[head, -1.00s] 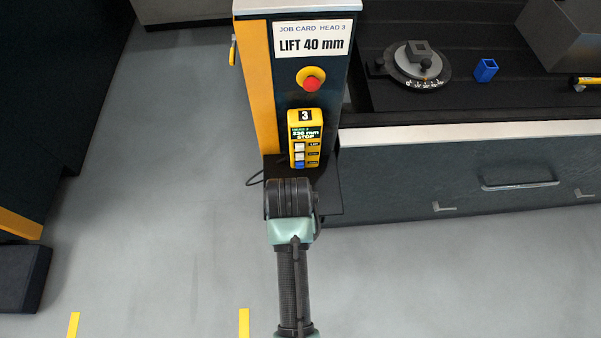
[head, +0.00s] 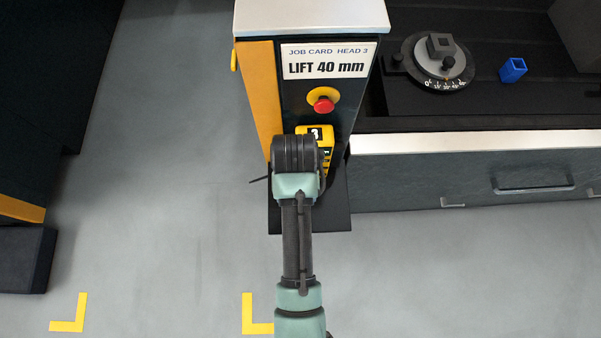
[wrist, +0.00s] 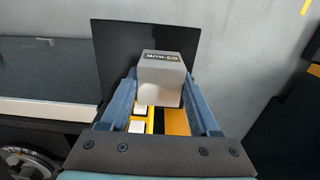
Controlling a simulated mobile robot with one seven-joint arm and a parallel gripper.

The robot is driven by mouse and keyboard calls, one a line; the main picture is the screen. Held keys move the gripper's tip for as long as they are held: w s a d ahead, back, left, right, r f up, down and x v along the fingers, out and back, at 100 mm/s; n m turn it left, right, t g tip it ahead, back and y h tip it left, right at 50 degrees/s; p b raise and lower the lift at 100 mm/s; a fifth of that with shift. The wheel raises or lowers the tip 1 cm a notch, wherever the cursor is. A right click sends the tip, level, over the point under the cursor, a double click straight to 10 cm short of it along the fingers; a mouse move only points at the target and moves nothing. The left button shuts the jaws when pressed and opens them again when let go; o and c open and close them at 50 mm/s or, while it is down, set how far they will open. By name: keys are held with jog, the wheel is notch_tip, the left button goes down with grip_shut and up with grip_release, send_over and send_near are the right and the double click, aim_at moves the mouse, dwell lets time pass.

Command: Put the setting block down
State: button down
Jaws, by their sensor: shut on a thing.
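The setting block (wrist: 162,82) is a light grey block with dark marking on one edge, too small to read surely. It shows in the wrist view between the blue fingers of my gripper (wrist: 160,92), which is shut on it. A dark shelf plate (wrist: 115,48) lies beyond and beneath the block; I cannot tell whether they touch. In the head view my arm's end covers the gripper and block, in front of the yellow pendant (head: 328,140). The shelf (head: 338,215) shows below the pendant there.
The pendant's white buttons (wrist: 137,126) show below the block in the wrist view. A red stop button (head: 323,105) and a "LIFT 40 mm" job card (head: 327,62) are on the post above. A round dial fixture (head: 438,65) and a blue block (head: 513,69) stand at right.

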jog(key=shift+w+f+p, duration=0.1)
jog(key=shift+f+p, duration=0.2)
jog(key=shift+f, duration=3.3)
jog(key=shift+f, duration=0.1)
jog(key=shift+c, duration=0.6)
grip_release()
jog(key=shift+f, duration=0.1)
notch_tip(320, 180, up, 12)
jog(key=shift+r+b, duration=0.15)
jog(key=shift+b, duration=0.25)
